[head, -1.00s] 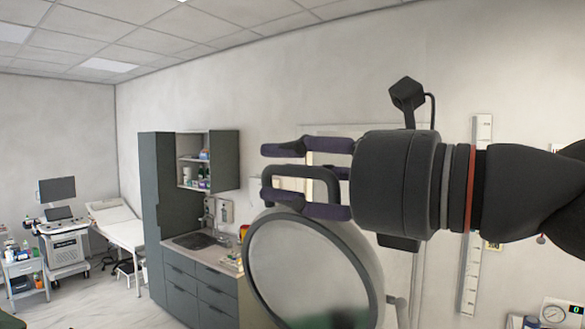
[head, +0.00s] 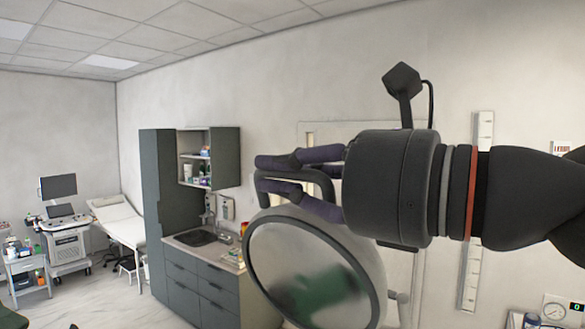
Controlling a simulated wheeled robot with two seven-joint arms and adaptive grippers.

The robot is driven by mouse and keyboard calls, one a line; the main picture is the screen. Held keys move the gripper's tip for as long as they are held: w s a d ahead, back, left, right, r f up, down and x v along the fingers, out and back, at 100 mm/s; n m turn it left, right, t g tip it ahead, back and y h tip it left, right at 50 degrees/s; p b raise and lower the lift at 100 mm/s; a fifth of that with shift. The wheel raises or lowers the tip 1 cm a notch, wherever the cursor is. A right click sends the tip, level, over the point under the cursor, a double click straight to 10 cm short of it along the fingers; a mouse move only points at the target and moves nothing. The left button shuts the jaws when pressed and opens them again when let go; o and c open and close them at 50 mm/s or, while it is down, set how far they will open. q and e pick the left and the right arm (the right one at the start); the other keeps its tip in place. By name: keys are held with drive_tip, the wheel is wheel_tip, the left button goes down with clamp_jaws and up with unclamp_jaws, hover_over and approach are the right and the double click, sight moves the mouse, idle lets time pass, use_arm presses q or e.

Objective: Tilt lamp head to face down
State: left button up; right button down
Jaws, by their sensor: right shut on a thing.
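The lamp head (head: 314,274) is a round disc with a dark rim and a glassy grey face, which shows a greenish patch. It hangs in the lower middle of the head view, and its face is turned largely toward me. A dark loop handle (head: 322,180) rises from its top edge. My right gripper (head: 262,174) comes in from the right, its purple-grey fingers shut on the handle. The fingers hide part of the handle. Part of the lamp's pale arm (head: 400,297) shows to the right of the head. My left gripper is not in view.
Behind on the left are a dark cabinet with a sink counter (head: 205,262), an open wall shelf (head: 209,158), an exam bed (head: 119,224) and a cart with a monitor (head: 66,242). A white height scale (head: 484,128) is on the right wall. Floor shows at left.

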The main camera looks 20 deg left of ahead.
drive_tip(key=s+a+f+n+b, duration=0.1)
drive_tip(key=s+f+n+b, duration=0.2)
drive_tip(key=f+n, duration=0.3)
drive_tip(key=s+a+f+n+b, duration=0.1)
drive_tip(key=s+f+n+b, duration=0.3)
drive_tip(key=f+n+b, duration=0.1)
drive_tip(key=shift+s+a+f+n+b, duration=0.15)
drive_tip(key=shift+a+f+n+b, duration=0.25)
drive_tip(key=shift+f+n, duration=0.45)
drive_tip(key=shift+r, duration=0.1)
drive_tip(key=c, duration=1.3)
unclamp_jaws()
